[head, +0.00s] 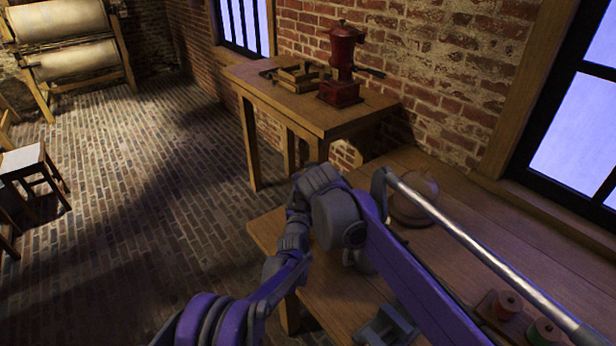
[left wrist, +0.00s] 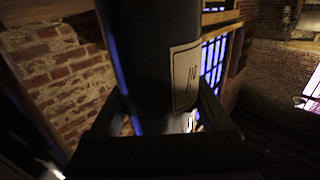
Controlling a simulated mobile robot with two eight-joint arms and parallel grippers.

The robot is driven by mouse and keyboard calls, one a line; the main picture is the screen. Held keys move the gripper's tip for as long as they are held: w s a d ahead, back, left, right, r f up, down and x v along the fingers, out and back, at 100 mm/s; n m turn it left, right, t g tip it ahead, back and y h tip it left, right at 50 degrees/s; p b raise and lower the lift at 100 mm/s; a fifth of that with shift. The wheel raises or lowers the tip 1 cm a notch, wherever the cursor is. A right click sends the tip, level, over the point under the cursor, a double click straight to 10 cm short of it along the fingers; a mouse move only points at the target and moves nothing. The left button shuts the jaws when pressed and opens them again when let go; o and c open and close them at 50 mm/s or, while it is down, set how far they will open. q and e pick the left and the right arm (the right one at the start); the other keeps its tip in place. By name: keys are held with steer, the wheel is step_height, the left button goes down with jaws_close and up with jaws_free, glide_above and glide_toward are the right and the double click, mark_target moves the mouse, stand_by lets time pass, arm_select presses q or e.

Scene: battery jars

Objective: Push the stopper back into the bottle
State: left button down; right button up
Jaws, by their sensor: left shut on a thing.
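In the left wrist view my left gripper (left wrist: 160,128) is shut on a dark cylindrical vessel (left wrist: 150,55), which looks like the bottle. It has a pale label (left wrist: 185,76) with a dark mark on its right side. The vessel fills the middle of the view and runs out of the top edge, so its far end is hidden. I cannot make out a stopper in either view. In the head view my left arm bends over the workbench, and its gripper is out of frame. My right gripper is in neither view.
The wooden workbench (head: 450,250) holds a round brownish thing (head: 415,205), a red spool (head: 507,305) and a green spool (head: 543,331). A metal rod (head: 480,250) crosses above it.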

arm_select(q)
jaws_free()
steer(key=s, duration=0.3)
steer(key=s+a, duration=0.1)
steer(key=s, duration=0.6)
steer(key=shift+s+a+b, duration=0.35)
steer(key=shift+s+b, duration=0.05)
